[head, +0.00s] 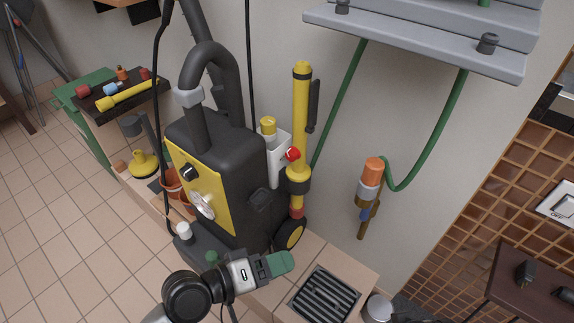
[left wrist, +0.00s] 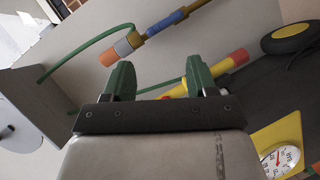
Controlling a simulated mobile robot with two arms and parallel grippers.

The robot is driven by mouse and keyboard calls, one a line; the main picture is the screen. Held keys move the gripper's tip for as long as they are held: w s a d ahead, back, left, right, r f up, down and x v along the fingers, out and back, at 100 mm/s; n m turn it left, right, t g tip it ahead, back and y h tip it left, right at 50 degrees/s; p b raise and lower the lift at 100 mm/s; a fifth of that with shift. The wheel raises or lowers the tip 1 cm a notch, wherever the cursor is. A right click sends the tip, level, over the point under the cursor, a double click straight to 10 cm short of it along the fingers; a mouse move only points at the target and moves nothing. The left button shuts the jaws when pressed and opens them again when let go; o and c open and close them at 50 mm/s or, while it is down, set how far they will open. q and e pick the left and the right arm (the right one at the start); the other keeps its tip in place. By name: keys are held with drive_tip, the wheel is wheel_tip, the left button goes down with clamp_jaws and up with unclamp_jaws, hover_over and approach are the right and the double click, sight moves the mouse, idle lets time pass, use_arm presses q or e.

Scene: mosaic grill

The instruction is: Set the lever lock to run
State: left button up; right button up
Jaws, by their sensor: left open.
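I cannot tell for certain which part is the lever lock. A black and yellow machine (head: 225,185) carries a black knob (head: 188,172) and a round gauge (head: 202,205); the gauge also shows in the left wrist view (left wrist: 282,160). A yellow upright wand (head: 301,110) has a black lever-like bar (head: 313,105) along its side. My left gripper (head: 281,263) is in front of the machine's lower right. In the left wrist view its green fingers (left wrist: 160,78) are apart with nothing gripped. My right gripper is not in view.
A green hose (head: 428,150) hangs from grey shelves (head: 420,40) to an orange-ended fitting (head: 372,172) on the wall. A black floor grate (head: 324,295) lies right of my gripper.

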use_arm(q)
wheel_tip(320, 180, up, 6)
drive_tip(key=w+d+n+t+h, duration=0.2)
drive_tip(key=w+n+h, duration=0.1)
drive_tip(key=n+h, duration=0.15)
drive_tip(key=n+t+y, duration=0.6)
drive_tip(key=n+y, duration=0.2)
drive_tip(key=n, duration=1.5)
approach(289, 158)
drive_tip(key=b+x, duration=0.1)
drive_tip(key=x, duration=0.3)
drive_tip(key=shift+m, duration=0.25)
drive_tip(key=shift+b+x, duration=0.6)
drive_tip(key=shift+x, duration=1.85)
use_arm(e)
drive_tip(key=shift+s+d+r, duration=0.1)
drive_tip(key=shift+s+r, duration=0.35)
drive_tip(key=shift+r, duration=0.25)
